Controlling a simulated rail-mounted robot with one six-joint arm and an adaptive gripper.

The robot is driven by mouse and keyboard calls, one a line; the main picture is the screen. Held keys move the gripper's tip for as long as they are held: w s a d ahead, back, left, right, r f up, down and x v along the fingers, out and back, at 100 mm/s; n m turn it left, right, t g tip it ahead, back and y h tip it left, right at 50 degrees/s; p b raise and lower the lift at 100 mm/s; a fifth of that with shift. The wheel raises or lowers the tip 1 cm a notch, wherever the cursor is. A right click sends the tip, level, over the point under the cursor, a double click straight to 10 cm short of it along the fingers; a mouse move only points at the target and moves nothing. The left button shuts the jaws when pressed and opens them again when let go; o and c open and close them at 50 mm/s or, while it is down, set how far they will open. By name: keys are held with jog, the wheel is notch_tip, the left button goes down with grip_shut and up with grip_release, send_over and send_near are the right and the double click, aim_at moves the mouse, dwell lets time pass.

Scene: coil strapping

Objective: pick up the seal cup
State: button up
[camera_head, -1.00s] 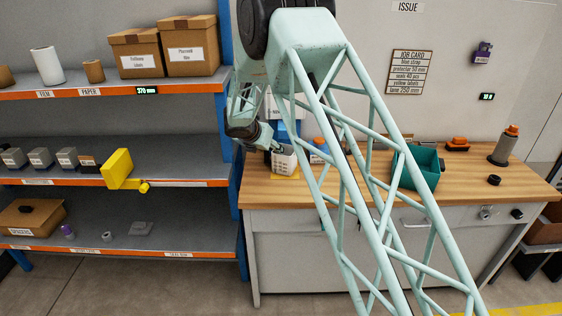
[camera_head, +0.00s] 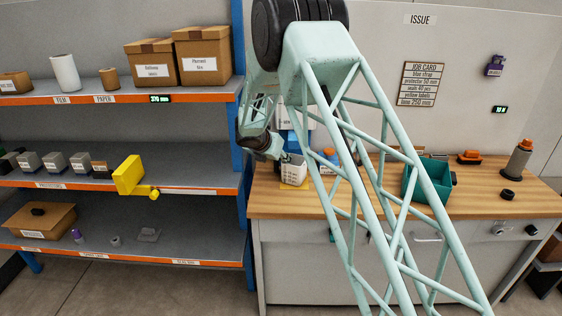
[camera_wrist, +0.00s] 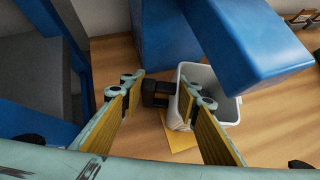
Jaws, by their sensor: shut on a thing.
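The seal cup is the pale grey-white, open-topped cup (camera_head: 293,173) at the left end of the wooden bench, by a yellow pad. It also shows in the wrist view (camera_wrist: 228,108), with its open mouth facing the camera and the yellow pad below it. My gripper (camera_head: 285,157) is at the cup's upper edge. Whether the cup touches the pad cannot be told.
A small dark block (camera_wrist: 157,92) shows between my fingers. A teal bin (camera_head: 412,185) stands farther right on the bench (camera_head: 470,200). The shelf's blue upright (camera_head: 240,130) is close on the left.

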jog(key=shift+r+p, duration=0.3)
jog(key=shift+r, duration=0.2)
